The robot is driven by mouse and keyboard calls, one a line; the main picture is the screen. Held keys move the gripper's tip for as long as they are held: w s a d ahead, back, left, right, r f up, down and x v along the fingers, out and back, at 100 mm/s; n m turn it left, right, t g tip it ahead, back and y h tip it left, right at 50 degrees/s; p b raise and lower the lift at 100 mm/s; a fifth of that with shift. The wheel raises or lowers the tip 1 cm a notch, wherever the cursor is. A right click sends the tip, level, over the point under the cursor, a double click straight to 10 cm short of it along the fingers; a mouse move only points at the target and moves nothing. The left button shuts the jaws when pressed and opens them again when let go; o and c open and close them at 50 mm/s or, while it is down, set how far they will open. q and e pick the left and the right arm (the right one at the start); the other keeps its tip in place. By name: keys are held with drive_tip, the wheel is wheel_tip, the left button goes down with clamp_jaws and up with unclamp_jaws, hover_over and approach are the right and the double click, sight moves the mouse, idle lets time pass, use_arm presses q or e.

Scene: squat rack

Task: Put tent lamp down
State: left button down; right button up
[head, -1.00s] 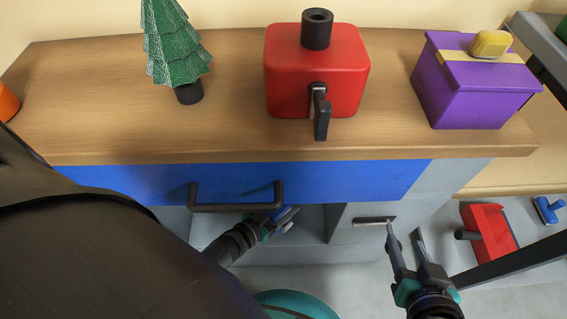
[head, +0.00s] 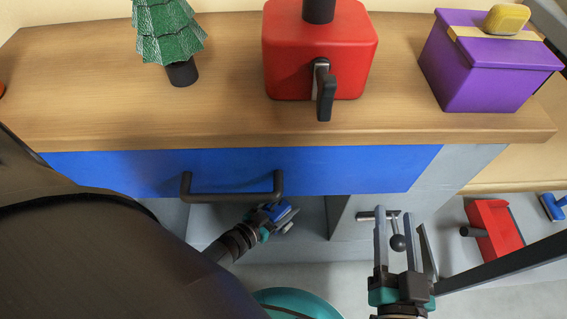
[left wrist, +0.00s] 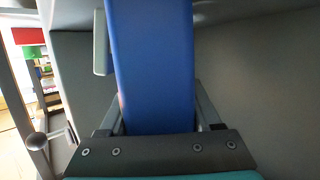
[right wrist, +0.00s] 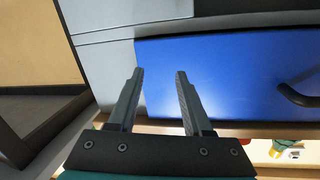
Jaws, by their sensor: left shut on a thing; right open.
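A blue block-like thing with a grey part on its side, which I take to be the tent lamp (head: 282,213), is in my left gripper (head: 268,220). It sits at the opening of the grey compartment below the blue drawer. In the left wrist view the lamp (left wrist: 154,65) fills the space between the fingers (left wrist: 157,112), with grey walls around it. I cannot tell whether it touches the compartment floor. My right gripper (head: 402,220) is open and empty in front of the grey cabinet front. It also shows open in the right wrist view (right wrist: 160,78).
The blue drawer (head: 340,170) with a dark handle (head: 232,198) hangs above the compartment. A grey bar handle and ball-ended rod (head: 398,242) are by my right fingers. A tree (head: 170,35), red box (head: 320,55) and purple box (head: 480,75) stand on the wooden top.

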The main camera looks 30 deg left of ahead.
sight(275, 212)
use_arm(q)
drive_tip(key=shift+f, duration=0.15)
idle(0.3)
drive_tip(key=shift+c, duration=0.4)
unclamp_jaws()
drive_tip(key=shift+s+r, duration=0.25)
drive_tip(key=shift+s, duration=0.1)
drive_tip(key=p+v, duration=0.1)
drive_tip(key=v, duration=0.2)
drive_tip(key=shift+w+a+p, duration=0.1)
drive_tip(key=shift+p, duration=0.25)
drive_tip(key=shift+p+v, duration=0.4)
drive_tip(key=shift+v, duration=0.65)
drive_tip(key=shift+p+v, duration=0.3)
drive_tip(key=shift+v, duration=0.65)
use_arm(e)
drive_tip(key=shift+w+d+f+n+g+h, duration=0.2)
drive_tip(key=shift+d+f+g+h, duration=0.65)
drive_tip(key=shift+g, duration=0.45)
drive_tip(key=shift+w+d+f+n+g+h, duration=0.2)
drive_tip(key=shift+d+f+g+h, duration=0.3)
drive_tip(key=shift+d+g, duration=0.7)
